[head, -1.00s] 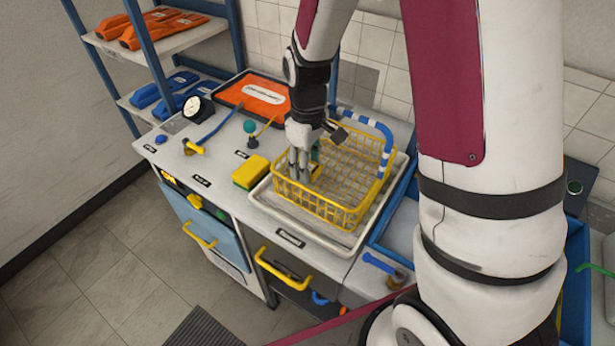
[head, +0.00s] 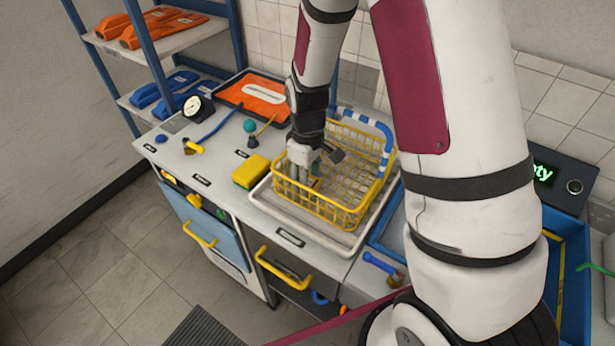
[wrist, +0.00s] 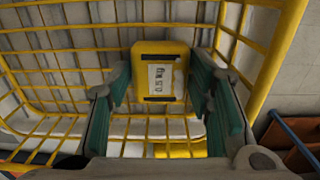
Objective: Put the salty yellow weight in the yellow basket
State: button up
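The yellow basket (head: 345,205) stands on a pale tray (head: 262,200) on the bench, with a blue-and-white striped handle. My gripper (head: 303,180) points down into its left part. In the wrist view, a yellow weight (wrist: 160,58) with a white label sits within the basket wires, between my fingertips (wrist: 160,82). The label's small print is hard to read. The teal-padded fingers stand apart, with small gaps seeming to show beside the weight, so my gripper looks open around it. The weight cannot be made out in the head view.
A yellow-and-green block (head: 250,172) lies on the bench left of the tray. A gauge (head: 197,107) and an orange tray (head: 250,97) are behind. A dark display box (head: 557,185) at right shows green letters ending "ty". A blue bin (head: 575,290) is below it.

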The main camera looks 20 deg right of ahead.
notch_tip(320, 180, up, 12)
jog(key=r, duration=0.1)
jog(key=s+r+m+t, duration=0.2)
jog(key=s+r+m, duration=0.1)
jog(key=s+r, duration=0.5)
jog(key=s+d+r+m+t, duration=0.1)
jog(key=s+r+m+t, duration=0.2)
jog(key=s+r, duration=0.4)
jog(key=s+m, duration=0.1)
jog(key=s, duration=0.4)
jog(key=shift+s+r, duration=0.15)
jog(key=shift+r, duration=0.25)
jog(key=shift+d, duration=0.1)
